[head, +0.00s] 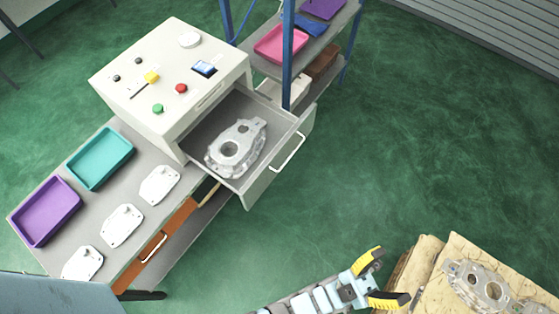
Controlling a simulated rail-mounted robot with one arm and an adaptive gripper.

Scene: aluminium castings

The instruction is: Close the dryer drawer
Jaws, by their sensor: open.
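The dryer (165,85) is a white box with buttons and a small screen on top, standing at the upper left. Its drawer (225,108) is pulled out to the lower right. The drawer has a white bar handle (290,153) on its front panel. A grey aluminium casting (237,148) lies inside the drawer. My gripper (390,278), with yellow and black fingers, is at the bottom centre-right, open and empty. It is well apart from the drawer, lower and to the right of the handle in the picture.
A workbench left of the drawer holds a teal tray (101,158), a purple tray (45,211) and white plates (122,226). A blue-post shelf (287,50) stands behind the drawer. Another casting (488,287) lies on a tan surface (446,258) at lower right. Green floor between is clear.

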